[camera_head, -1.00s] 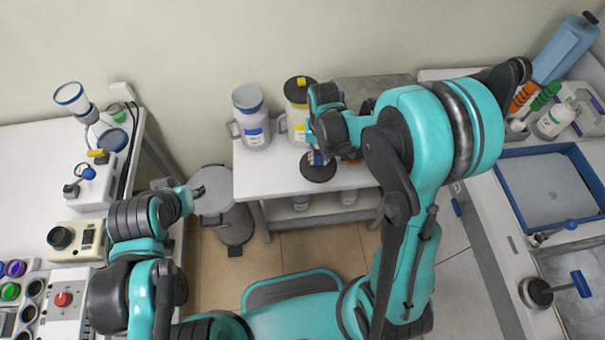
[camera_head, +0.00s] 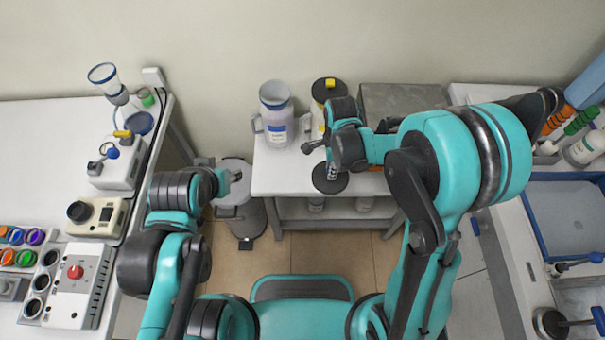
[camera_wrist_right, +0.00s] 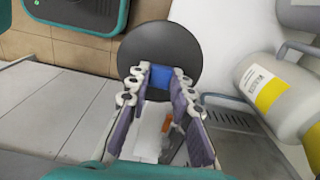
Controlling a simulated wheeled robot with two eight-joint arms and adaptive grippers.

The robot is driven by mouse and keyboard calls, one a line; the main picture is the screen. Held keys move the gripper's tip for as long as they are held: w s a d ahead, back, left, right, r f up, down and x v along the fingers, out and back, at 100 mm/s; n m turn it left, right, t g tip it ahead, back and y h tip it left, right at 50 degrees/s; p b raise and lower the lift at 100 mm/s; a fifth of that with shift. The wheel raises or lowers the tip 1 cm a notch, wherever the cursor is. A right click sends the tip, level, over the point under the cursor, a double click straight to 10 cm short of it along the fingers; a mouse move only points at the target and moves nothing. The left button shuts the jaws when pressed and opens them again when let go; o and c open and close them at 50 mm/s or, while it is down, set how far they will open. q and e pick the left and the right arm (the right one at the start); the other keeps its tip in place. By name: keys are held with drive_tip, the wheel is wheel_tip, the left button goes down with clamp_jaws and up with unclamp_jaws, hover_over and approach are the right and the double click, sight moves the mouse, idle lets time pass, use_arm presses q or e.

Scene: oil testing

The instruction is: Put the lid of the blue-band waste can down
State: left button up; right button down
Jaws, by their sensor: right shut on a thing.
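The blue-band waste can (camera_head: 277,118) stands on the small white table in the head view, its top uncovered. Its lid, a dark round disc (camera_head: 330,183), is in front of it to the right, near the table's front edge. My right gripper (camera_head: 331,171) is above the lid. In the right wrist view the gripper (camera_wrist_right: 160,85) is shut on the blue knob (camera_wrist_right: 161,77) of the lid (camera_wrist_right: 160,48). I cannot tell whether the lid touches the table. My left gripper (camera_head: 235,175) is left of the table; its fingers are too small to read.
The yellow-band can (camera_head: 318,120), with its dark lid on, stands beside the blue-band can; its yellow band also shows in the wrist view (camera_wrist_right: 271,93). A grey box (camera_head: 405,99) is at the back right. The white tabletop (camera_head: 275,170) is clear at front left. A grey bin (camera_head: 243,215) stands on the floor.

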drive_tip(key=shift+w+a+f, duration=0.1)
drive_tip(key=shift+a+f, duration=0.05)
drive_tip(key=shift+a, duration=0.1)
drive_tip(key=shift+m, duration=0.3)
drive_tip(key=w+a+f+b, duration=0.1)
drive_tip(key=w+a+f, duration=0.1)
drive_tip(key=w+a+f+b, duration=0.1)
drive_tip(key=w+a+f, duration=0.1)
drive_tip(key=w+a, duration=0.1)
drive_tip(key=w+a+f+b, duration=0.1)
drive_tip(key=w+a+f, duration=0.1)
drive_tip(key=a+f, duration=0.1)
drive_tip(key=shift+w+a+b, duration=0.2)
drive_tip(key=shift+w+b, duration=0.15)
drive_tip(key=shift+b, duration=0.05)
drive_tip(key=shift+f+b, duration=0.85)
drive_tip(key=shift+f, duration=1.05)
drive_tip(key=shift+f, duration=0.1)
drive_tip(key=c, duration=1.3)
unclamp_jaws()
drive_tip(key=shift+c, duration=0.2)
